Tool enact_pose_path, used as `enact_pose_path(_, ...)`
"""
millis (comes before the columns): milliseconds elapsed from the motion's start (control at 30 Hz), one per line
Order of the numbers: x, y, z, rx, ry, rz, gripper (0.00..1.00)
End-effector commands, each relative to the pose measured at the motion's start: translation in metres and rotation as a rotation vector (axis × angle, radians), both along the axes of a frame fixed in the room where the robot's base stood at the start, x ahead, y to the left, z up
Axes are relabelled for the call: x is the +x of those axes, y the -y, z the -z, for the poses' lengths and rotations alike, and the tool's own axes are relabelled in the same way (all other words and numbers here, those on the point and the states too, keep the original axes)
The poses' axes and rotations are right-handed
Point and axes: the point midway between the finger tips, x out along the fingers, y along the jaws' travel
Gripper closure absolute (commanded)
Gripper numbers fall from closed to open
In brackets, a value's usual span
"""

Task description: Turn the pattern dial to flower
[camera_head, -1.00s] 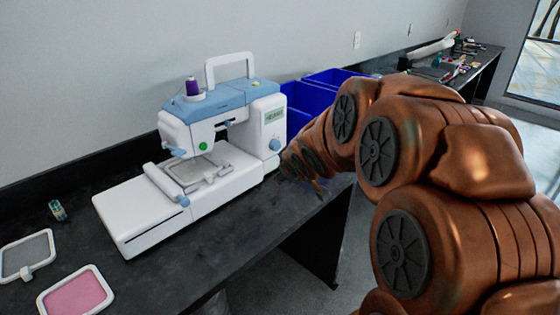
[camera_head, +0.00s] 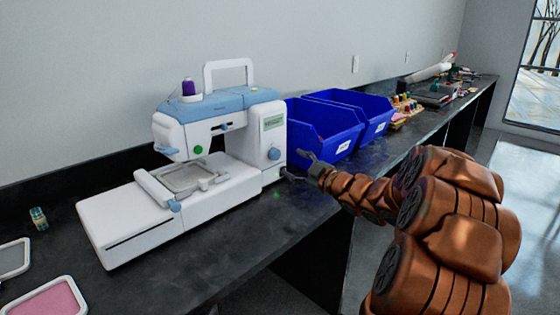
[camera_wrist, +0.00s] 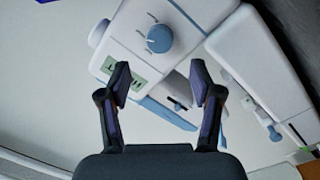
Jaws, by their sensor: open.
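The white and blue embroidery machine (camera_head: 225,140) stands on the dark counter. Its blue pattern dial (camera_head: 273,153) is on the right front face, below a small green screen (camera_head: 272,122). The wrist view shows the dial (camera_wrist: 159,38) with a white pointer mark, and the tilted screen (camera_wrist: 123,70), whose small text appears to read HEART. My gripper (camera_head: 297,165) is open and empty, just right of the dial in the head view. In the wrist view my gripper (camera_wrist: 160,82) has its fingers apart, with the dial beyond the tips. I see no contact with the dial.
Two blue bins (camera_head: 325,130) stand on the counter behind my gripper. A purple thread spool (camera_head: 189,88) tops the machine. A grey hoop (camera_head: 14,258), a pink hoop (camera_head: 48,300) and a small bobbin-like item (camera_head: 39,218) lie at left. The counter before the machine is clear.

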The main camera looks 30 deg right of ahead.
Motion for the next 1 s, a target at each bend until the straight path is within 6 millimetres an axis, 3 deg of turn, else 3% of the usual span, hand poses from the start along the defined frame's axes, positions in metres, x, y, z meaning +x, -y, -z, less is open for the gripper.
enact_pose_path(533,0.061,-0.010,-0.001,-0.001,0.001,-0.001,0.35)
enact_pose_path(1000,0.071,-0.010,0.000,0.000,-0.002,0.002,0.35)
